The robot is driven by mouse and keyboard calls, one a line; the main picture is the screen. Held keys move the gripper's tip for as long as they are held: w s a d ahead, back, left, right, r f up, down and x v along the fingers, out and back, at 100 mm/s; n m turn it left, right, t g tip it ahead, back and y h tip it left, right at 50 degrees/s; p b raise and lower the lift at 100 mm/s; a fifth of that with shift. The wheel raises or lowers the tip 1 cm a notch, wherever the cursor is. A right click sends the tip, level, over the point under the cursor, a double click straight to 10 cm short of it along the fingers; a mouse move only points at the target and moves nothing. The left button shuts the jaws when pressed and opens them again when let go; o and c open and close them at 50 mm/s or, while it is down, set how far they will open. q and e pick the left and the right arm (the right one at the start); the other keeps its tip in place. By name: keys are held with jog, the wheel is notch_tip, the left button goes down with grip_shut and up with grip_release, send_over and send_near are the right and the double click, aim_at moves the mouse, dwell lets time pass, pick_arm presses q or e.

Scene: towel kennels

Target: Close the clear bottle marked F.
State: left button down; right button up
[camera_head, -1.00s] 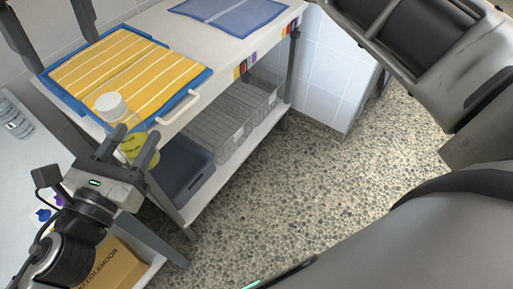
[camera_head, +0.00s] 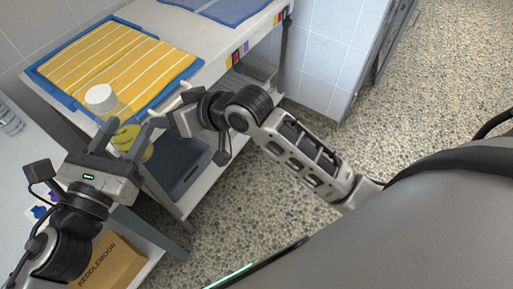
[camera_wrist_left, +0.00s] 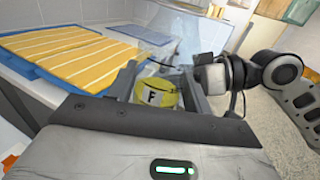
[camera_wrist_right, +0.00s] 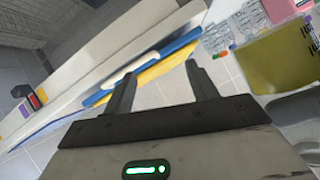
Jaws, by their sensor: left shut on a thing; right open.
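My right gripper (camera_head: 178,110) is just right of the bottle. In the right wrist view its fingers (camera_wrist_right: 160,68) are apart with nothing between them.
A blue tray (camera_head: 47,86) with a yellow striped towel (camera_head: 120,55) lies on the shelf top behind the bottle. A dark bin (camera_head: 180,170) sits on the lower shelf. A cardboard box (camera_head: 108,262) is at lower left. Stone floor (camera_head: 270,205) is open to the right.

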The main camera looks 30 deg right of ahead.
jog(key=s+d+f+h, duration=0.2)
jog(key=s+d+f, duration=0.3)
jog(key=s+f, duration=0.2)
jog(key=s+d+f+h, duration=0.2)
jog(key=s+d+f, duration=0.3)
jog(key=s+f, duration=0.2)
jog(key=shift+s+d+f+m+t+h, duration=0.3)
jog(key=shift+s+t, duration=0.1)
jog(key=shift+s, duration=0.75)
